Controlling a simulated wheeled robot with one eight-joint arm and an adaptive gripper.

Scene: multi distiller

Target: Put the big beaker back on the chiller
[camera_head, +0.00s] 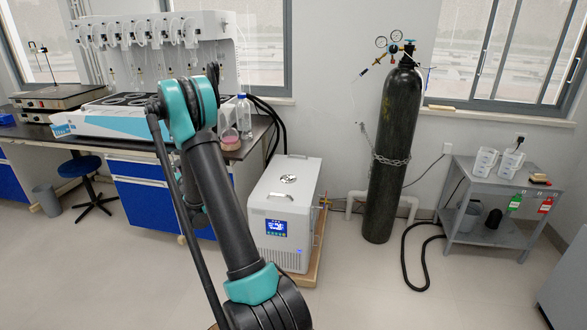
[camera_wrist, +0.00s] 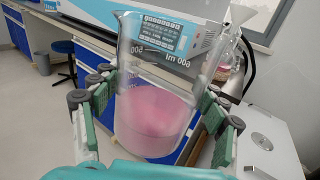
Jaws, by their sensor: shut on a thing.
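The big beaker (camera_wrist: 152,115) fills the middle of the wrist view. It is clear glass with volume marks and holds pink liquid. My gripper (camera_wrist: 155,118) is shut on it, with a green-padded finger on each side, and holds it roughly upright. The chiller (camera_head: 285,208) is a white box with a blue display, standing on the floor right of my arm. Its top is bare apart from a round silver cap. The chiller's top also shows at the lower right of the wrist view (camera_wrist: 268,135). In the head view my arm hides the gripper and the beaker.
The lab bench (camera_head: 140,150) with the multi distiller (camera_head: 155,45) stands behind at left. A flask with pink liquid (camera_head: 229,138) and a clear bottle (camera_head: 244,115) stand at its right end. A black gas cylinder (camera_head: 394,150) and a grey cart (camera_head: 495,200) are at right.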

